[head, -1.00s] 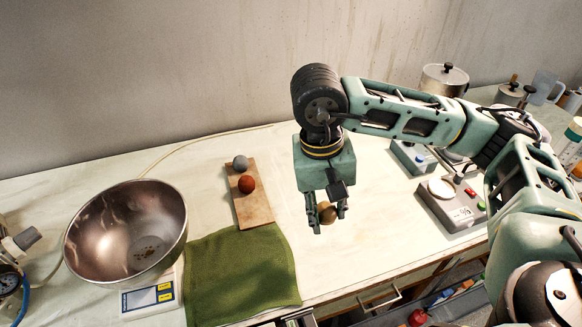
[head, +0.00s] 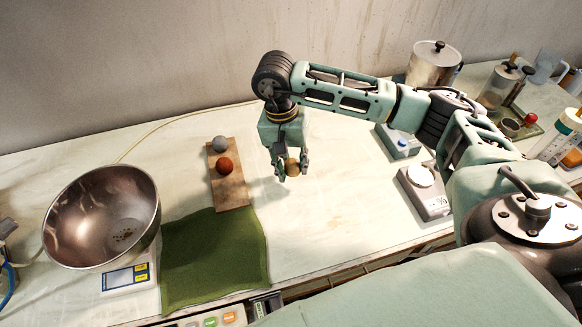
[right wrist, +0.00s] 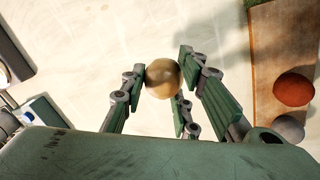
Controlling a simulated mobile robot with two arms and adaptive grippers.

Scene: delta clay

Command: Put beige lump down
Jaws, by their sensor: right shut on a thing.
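The beige lump (head: 292,166) is a small round tan ball between the fingers of my right gripper (head: 290,170). The gripper is shut on it and points down above the white bench, just right of the wooden board (head: 232,192). In the right wrist view the lump (right wrist: 163,78) sits between the green finger pads, with the bench behind it. A grey lump (head: 219,144) and a red-brown lump (head: 224,166) rest on the board; both show at the right of the right wrist view. My left gripper is not in view.
A green cloth (head: 215,260) lies in front of the board. A large metal bowl (head: 102,215) stands on a scale (head: 128,277) at the left. Small devices, including a scale (head: 424,190), stand at the right. Bare bench (head: 335,190) lies between the board and these devices.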

